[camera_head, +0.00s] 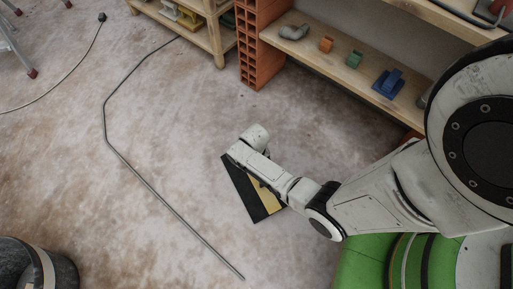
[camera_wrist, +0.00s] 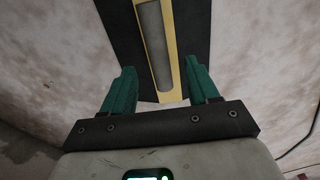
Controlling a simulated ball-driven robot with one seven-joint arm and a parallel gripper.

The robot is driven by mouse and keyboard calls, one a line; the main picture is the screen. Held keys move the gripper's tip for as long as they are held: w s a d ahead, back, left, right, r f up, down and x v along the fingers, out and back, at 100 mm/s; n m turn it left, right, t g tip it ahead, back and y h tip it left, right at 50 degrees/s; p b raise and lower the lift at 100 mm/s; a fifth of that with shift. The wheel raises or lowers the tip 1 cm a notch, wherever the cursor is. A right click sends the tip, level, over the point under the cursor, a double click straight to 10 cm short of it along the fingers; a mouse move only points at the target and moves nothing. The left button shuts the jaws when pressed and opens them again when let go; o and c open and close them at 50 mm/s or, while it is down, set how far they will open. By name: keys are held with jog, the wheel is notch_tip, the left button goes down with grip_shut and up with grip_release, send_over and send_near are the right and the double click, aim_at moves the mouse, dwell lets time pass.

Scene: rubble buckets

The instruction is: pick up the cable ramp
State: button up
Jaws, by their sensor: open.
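The cable ramp is a flat black piece with a yellow middle band. In the head view the cable ramp (camera_head: 245,194) lies on the floor, partly hidden under my arm. In the wrist view the cable ramp (camera_wrist: 194,40) runs away from me, with a grey strip along its yellow band. My gripper (camera_wrist: 162,88) has two green fingers, open and apart, with the near end of the ramp showing between them. Nothing is held. I cannot tell whether the fingers touch the ramp. In the head view the fingers are hidden behind my wrist.
A long thin dark cable (camera_head: 143,180) lies on the floor to the left. A wooden shelf (camera_head: 345,66) with small coloured items stands at the back right, beside orange bricks (camera_head: 262,45). A dark round container (camera_head: 58,268) is at the lower left. Floor around the ramp is clear.

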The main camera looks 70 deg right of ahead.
jog(key=shift+s+a+f+b, duration=0.1)
jog(key=shift+s+f+b, duration=0.05)
jog(key=shift+f+b, duration=1)
jog(key=shift+s+f+b, duration=0.1)
jog(key=shift+f+b, duration=0.75)
jog(key=shift+f, duration=0.6)
grip_shut()
jog(key=shift+r, duration=0.1)
